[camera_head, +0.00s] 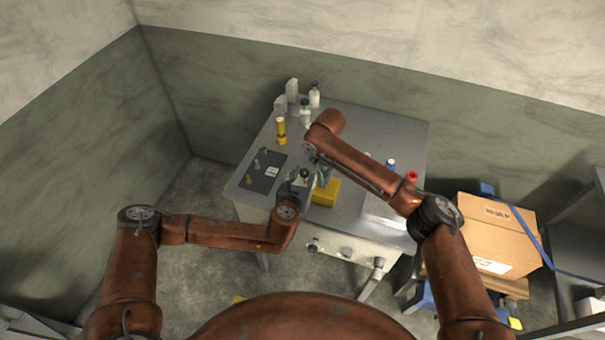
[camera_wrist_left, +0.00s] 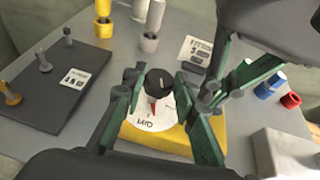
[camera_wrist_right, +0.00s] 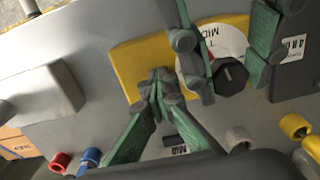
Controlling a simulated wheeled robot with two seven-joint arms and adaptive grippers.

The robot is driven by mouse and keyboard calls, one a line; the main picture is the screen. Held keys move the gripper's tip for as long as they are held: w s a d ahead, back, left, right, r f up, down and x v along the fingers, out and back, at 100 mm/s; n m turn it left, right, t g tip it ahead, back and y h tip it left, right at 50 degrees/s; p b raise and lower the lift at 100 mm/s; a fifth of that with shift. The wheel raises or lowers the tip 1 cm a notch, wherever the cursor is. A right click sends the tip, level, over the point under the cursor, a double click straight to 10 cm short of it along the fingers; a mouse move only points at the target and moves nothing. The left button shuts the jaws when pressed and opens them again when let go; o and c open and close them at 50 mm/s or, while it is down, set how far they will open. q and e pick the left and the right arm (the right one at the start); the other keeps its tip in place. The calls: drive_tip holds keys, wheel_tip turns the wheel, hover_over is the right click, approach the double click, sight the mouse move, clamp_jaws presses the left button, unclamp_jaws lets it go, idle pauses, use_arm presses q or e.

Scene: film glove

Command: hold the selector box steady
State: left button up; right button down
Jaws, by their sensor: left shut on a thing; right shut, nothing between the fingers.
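The selector box (camera_head: 326,192) is a yellow block on the grey table; it also shows in the left wrist view (camera_wrist_left: 170,142) and the right wrist view (camera_wrist_right: 128,62). It carries a white dial (camera_wrist_left: 150,122) and a black knob (camera_wrist_left: 158,84) with a red pointer. My left gripper (camera_wrist_left: 158,78) is shut on the knob, one finger on each side; it is partly seen in the head view (camera_head: 304,178). My right gripper (camera_wrist_right: 158,80) is shut and empty, its fingertips over the yellow top beside the dial. I cannot tell whether they touch it.
A dark mat (camera_head: 260,178) with several small pegs lies left of the box. Yellow cylinders (camera_head: 281,130) and white bottles (camera_head: 305,108) stand behind. Blue and red capped items (camera_head: 412,176) and a pale block (camera_wrist_right: 42,100) are to the right. A cardboard box (camera_head: 497,232) stands beside the table.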

use_arm(q)
drive_tip(key=shift+d+n+y, duration=0.2)
drive_tip(key=shift+n+y, duration=0.7)
drive_tip(key=shift+y, duration=0.1)
drive_tip(key=o, duration=1.2)
drive_tip(key=shift+a, duration=0.1)
drive_tip(key=shift+c, duration=0.2)
drive_tip(key=v, duration=0.8)
